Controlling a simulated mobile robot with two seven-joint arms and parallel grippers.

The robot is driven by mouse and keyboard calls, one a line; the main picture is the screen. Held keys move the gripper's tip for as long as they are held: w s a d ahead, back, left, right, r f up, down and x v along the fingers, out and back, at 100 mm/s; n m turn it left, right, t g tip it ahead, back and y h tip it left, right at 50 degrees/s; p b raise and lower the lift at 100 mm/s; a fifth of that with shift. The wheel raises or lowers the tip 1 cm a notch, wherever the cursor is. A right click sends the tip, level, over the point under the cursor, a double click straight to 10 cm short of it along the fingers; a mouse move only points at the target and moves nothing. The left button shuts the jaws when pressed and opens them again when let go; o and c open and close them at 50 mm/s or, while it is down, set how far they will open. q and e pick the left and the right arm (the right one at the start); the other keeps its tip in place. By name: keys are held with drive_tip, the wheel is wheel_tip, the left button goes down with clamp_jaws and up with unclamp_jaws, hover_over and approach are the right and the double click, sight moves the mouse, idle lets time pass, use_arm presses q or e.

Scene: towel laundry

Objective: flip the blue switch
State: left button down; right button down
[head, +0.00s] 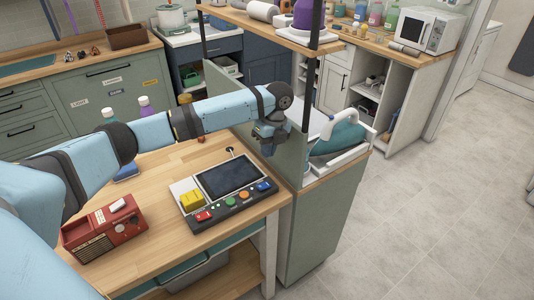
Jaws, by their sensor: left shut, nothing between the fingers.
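The blue switch (263,186) sits at the right end of the row of coloured controls on a dark control panel (238,204). The panel lies on the wooden table near its right edge and has a dark screen. My left gripper (268,152) is shut and empty. It points down above and behind the panel's right end, apart from the blue switch. The switch is in plain sight, but its exact position is too small to tell. My right gripper is not in view.
Red (204,216), green and orange controls sit beside the blue switch. A yellow block (192,200) is on the panel's left. A red radio-like box (104,229) stands at the table's front left. A teal iron (338,137) rests on the cabinet at right.

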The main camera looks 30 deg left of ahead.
sight(260, 185)
use_arm(q)
drive_tip(key=p+x, duration=0.1)
drive_tip(key=x, duration=1)
drive_tip(key=shift+f+p, duration=0.15)
drive_tip(key=shift+p, duration=0.15)
